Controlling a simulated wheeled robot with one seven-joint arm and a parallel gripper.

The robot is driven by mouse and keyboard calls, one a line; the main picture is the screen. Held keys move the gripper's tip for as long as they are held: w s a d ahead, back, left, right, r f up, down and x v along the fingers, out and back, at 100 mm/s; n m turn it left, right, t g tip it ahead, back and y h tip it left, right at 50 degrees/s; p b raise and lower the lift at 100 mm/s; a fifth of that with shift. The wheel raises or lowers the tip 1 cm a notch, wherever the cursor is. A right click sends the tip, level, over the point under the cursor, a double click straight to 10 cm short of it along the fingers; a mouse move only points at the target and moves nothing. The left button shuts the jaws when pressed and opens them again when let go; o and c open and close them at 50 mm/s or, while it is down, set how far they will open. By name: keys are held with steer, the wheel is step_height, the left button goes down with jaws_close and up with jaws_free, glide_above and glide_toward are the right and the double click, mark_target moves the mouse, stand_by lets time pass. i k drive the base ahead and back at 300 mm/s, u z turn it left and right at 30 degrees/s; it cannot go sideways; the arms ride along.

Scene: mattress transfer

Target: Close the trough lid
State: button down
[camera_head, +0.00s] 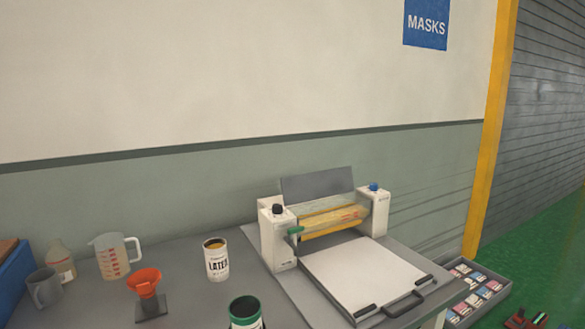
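A white roller machine (275,243) stands on the grey workbench (180,258), right of the picture's middle. A flat grey panel (318,184), which looks like the trough lid, stands raised and leaning back at the machine's rear. Below it, a yellowish roller or trough area (330,221) lies uncovered between the two white end housings. A green-tipped handle (295,230) sits at the left housing. A white flat bed (362,272) with a dark handle (403,304) extends in front. My gripper is not in view.
A tin marked LATEX (216,261), a green tin (245,313), an orange funnel (144,281) on a stand, a clear jug (112,257), a grey mug (44,288) and a bottle (61,262) stand left of the machine. A tray of small packs (476,290) lies at right.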

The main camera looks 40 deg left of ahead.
mark_target(306, 188)
steer(key=u, duration=0.5)
steer(key=i, duration=0.9)
steer(key=u, duration=1.05)
steer(key=i, duration=0.45)
steer(key=u, duration=0.2)
